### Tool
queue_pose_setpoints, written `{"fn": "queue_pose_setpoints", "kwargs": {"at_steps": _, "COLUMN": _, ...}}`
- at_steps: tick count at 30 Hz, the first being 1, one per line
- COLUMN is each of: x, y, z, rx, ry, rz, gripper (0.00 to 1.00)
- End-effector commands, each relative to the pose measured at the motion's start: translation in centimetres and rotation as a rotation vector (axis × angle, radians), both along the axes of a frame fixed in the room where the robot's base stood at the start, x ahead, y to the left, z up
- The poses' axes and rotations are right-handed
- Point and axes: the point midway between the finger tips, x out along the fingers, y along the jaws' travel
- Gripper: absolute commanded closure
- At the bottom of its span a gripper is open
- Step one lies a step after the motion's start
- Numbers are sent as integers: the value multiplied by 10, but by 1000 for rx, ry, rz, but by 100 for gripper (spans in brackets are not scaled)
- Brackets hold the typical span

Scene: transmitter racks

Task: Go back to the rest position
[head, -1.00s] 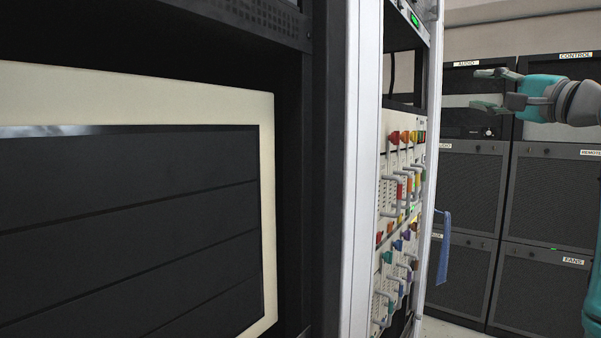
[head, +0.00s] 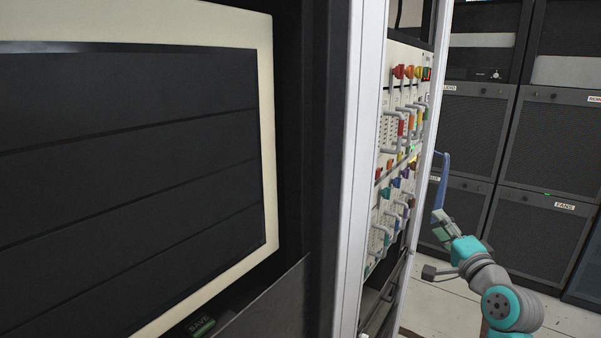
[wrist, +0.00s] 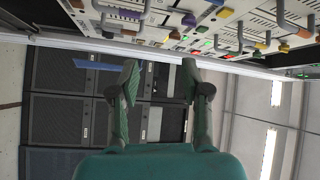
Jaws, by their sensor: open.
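My gripper (head: 436,243) is at the lower right of the head view, in front of the right side of the open-sided rack. Its fingers point toward the rack. In the wrist view my gripper (wrist: 160,80) shows two fingers spread apart with nothing between them. The gripper is empty and apart from the rack's modules (head: 403,125), which lie along the top of the wrist view.
The white rack post (head: 362,170) stands close on the left, beside a cream-framed dark panel (head: 268,130). Dark cabinets (head: 556,155) stand behind. Pale floor (head: 440,312) shows at the lower right.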

Motion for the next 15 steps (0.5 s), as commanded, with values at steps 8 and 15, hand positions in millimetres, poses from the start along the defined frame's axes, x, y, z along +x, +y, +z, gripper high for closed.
{"fn": "queue_pose_setpoints", "kwargs": {"at_steps": 8, "x": -47, "y": 24, "z": -108, "rx": -100, "ry": 55, "rz": -67, "gripper": 53}}
{"fn": "queue_pose_setpoints", "kwargs": {"at_steps": 15, "x": -101, "y": 45, "z": -183, "rx": -209, "ry": 100, "rz": -116, "gripper": 53}}
